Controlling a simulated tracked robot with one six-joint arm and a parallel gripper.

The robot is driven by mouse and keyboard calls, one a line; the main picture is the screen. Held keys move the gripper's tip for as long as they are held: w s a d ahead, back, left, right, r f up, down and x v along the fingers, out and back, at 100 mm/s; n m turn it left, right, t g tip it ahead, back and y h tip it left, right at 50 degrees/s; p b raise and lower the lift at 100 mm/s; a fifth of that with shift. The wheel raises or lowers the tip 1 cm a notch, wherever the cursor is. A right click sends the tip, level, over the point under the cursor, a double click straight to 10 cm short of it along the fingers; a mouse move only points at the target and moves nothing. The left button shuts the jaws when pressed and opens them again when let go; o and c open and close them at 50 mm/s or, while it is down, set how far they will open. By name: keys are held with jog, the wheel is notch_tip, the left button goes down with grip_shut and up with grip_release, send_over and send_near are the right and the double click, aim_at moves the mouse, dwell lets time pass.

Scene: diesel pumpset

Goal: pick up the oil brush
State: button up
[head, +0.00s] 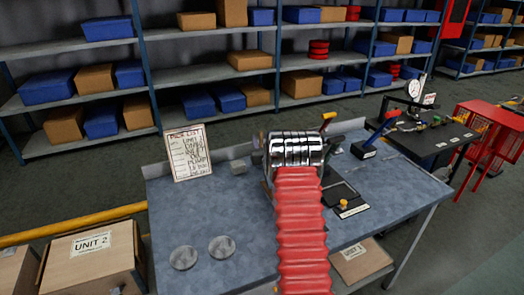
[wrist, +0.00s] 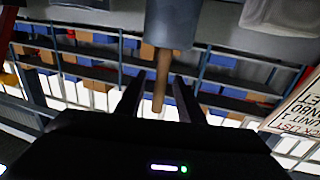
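The oil brush shows in the wrist view as a brown wooden handle (wrist: 161,78). It sticks out of a grey-blue cylindrical pot (wrist: 172,22), and the brush end is hidden inside it. The wrist picture looks upside down, with the bench at the top. My gripper (wrist: 158,82) is open, with one dark finger on each side of the handle in the picture. Gaps show between the fingers and the handle; I cannot tell how deep the handle lies between them. In the head view my red arm and chrome wrist cover the brush, the pot and the gripper.
Shelves (head: 215,75) stand behind.

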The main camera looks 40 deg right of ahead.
dwell(0.4)
grip_shut()
